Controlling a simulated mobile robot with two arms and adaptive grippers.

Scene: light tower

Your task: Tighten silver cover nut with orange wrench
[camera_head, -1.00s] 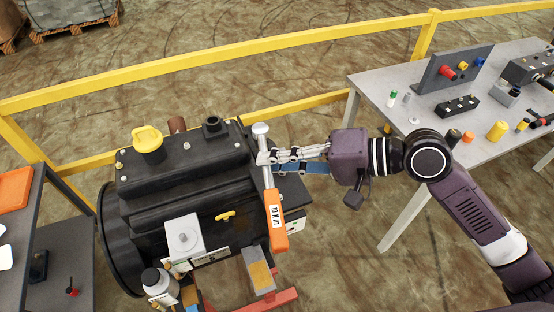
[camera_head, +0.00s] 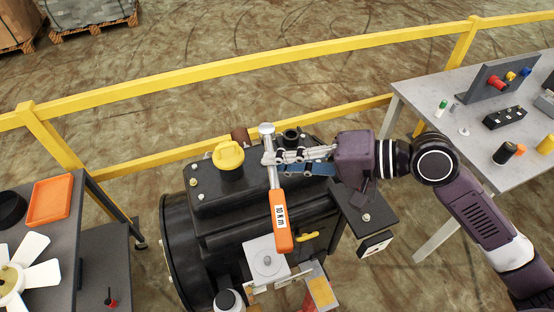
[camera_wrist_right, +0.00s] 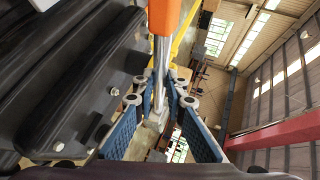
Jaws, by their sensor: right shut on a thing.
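My right gripper (camera_head: 272,159) is shut on the silver shaft of the orange wrench (camera_head: 281,222), marked "10 N m". The wrench's round silver head points to the back and its orange handle to the front. In the head view it crosses over the black engine (camera_head: 235,198), just right of the yellow cap. In the right wrist view the gripper's blue pads (camera_wrist_right: 160,108) flank the shaft, with the orange handle (camera_wrist_right: 163,16) above. Small silver nuts (camera_head: 193,183) sit on the engine's black cover; which one is the cover nut I cannot tell. My left gripper is out of view.
A yellow cap (camera_head: 229,156) stands up on the engine. A yellow railing (camera_head: 250,63) runs behind it. A grey table (camera_head: 415,95) with parts is at right. A dark bench at left carries an orange tray (camera_head: 49,199) and a white fan (camera_head: 22,265).

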